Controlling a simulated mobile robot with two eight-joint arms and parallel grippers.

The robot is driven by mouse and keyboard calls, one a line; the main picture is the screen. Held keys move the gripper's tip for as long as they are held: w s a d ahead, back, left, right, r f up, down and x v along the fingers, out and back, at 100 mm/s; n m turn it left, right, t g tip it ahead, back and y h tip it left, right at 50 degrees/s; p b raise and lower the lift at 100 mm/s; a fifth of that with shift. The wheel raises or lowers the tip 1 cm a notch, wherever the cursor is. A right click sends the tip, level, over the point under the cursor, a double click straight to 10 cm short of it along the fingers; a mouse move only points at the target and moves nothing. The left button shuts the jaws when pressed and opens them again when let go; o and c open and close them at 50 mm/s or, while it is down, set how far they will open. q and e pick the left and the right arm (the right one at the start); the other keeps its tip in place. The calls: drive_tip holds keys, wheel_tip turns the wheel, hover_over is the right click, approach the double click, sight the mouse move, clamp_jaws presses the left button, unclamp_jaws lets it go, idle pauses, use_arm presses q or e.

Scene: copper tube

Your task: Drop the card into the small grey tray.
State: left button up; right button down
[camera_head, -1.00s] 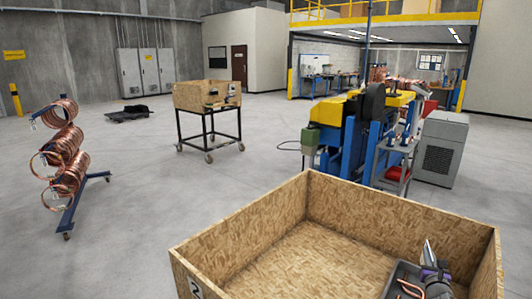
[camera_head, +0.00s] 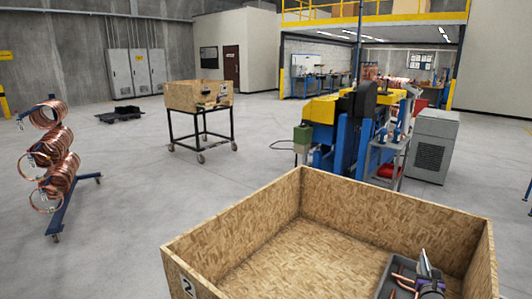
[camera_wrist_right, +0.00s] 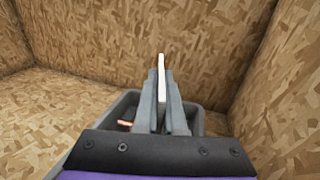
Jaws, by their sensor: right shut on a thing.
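My right gripper (camera_head: 428,266) is inside the near wooden box, over the small grey tray (camera_head: 381,287). In the right wrist view its fingers (camera_wrist_right: 163,92) are shut on a thin white card (camera_wrist_right: 162,63), which stands on edge and sticks out past the fingertips. The grey tray (camera_wrist_right: 212,121) shows behind and below the fingers; the gripper body hides much of it. Copper tube pieces (camera_head: 403,279) lie in the tray. I cannot tell how far the card is above the tray floor. My left gripper is not in view.
The near box (camera_head: 228,228) has high chipboard walls around the tray; its floor (camera_head: 310,255) left of the tray is bare. Farther off stand a box on a wheeled cart (camera_head: 199,97), a rack of copper coils (camera_head: 58,165) and a blue and yellow machine (camera_head: 335,130).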

drive_tip(key=c, duration=0.9)
unclamp_jaws()
drive_tip(key=b+v, duration=0.1)
drive_tip(key=v, duration=0.6)
drive_tip(key=shift+s+a, duration=0.15)
drive_tip(key=shift+s, duration=0.15)
